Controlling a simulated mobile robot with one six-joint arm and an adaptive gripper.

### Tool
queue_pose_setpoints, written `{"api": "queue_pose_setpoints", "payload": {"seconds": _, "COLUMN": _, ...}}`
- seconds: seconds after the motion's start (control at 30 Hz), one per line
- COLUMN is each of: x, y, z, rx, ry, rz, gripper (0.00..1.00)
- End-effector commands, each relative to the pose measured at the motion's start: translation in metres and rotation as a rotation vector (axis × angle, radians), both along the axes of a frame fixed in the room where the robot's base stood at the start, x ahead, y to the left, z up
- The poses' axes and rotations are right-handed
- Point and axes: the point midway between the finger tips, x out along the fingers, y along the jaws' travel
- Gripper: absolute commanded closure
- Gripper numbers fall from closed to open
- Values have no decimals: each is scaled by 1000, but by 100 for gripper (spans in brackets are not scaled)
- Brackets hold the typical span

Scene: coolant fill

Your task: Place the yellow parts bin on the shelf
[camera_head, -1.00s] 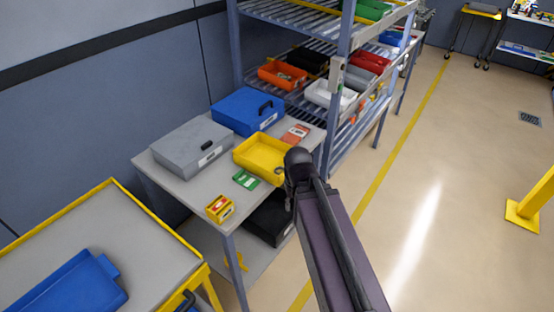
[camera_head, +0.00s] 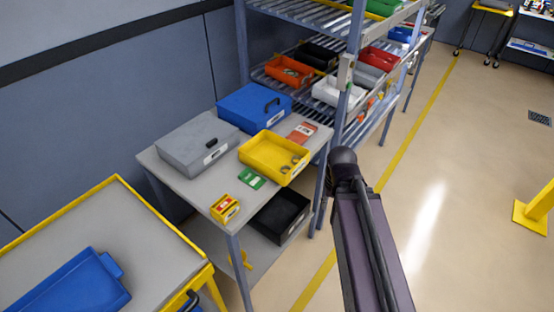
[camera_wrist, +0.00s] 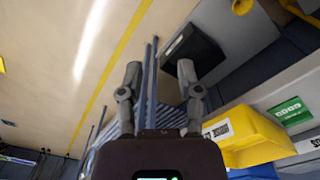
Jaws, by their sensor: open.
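The yellow parts bin (camera_head: 263,167) stands upright on the grey table, with a few small ring-like parts inside. It also shows at the lower right of the wrist view (camera_wrist: 258,133). My gripper (camera_wrist: 158,72) is open and empty, with its two fingers apart, to the left of the bin in the wrist view. In the head view my arm stands just right of the table, and the gripper itself is not clearly seen there. The metal shelf rack (camera_head: 320,17) stands behind the table and holds several bins on its tiers.
The table (camera_head: 180,187) also bears a grey case (camera_head: 190,138), a blue case (camera_head: 250,100), a small yellow box (camera_head: 225,209), a green card (camera_head: 251,179) and a red card (camera_head: 303,132). A black bin (camera_head: 279,214) sits on its lower level. The floor at right is open.

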Motion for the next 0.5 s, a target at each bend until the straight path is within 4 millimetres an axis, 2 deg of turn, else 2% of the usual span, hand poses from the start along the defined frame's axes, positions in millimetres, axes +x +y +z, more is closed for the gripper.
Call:
{"api": "queue_pose_setpoints", "payload": {"seconds": 0.17, "x": 4, "y": 3, "z": 3, "rx": 0, "ry": 0, "rz": 15, "gripper": 54}}
{"api": "queue_pose_setpoints", "payload": {"seconds": 0.27, "x": 15, "y": 10, "z": 10, "rx": 0, "ry": 0, "rz": 51, "gripper": 54}}
{"api": "queue_pose_setpoints", "payload": {"seconds": 0.37, "x": 32, "y": 30, "z": 21, "rx": 0, "ry": 0, "rz": 114, "gripper": 54}}
{"api": "queue_pose_setpoints", "payload": {"seconds": 0.5, "x": 65, "y": 61, "z": 43, "rx": 0, "ry": 0, "rz": 259, "gripper": 54}}
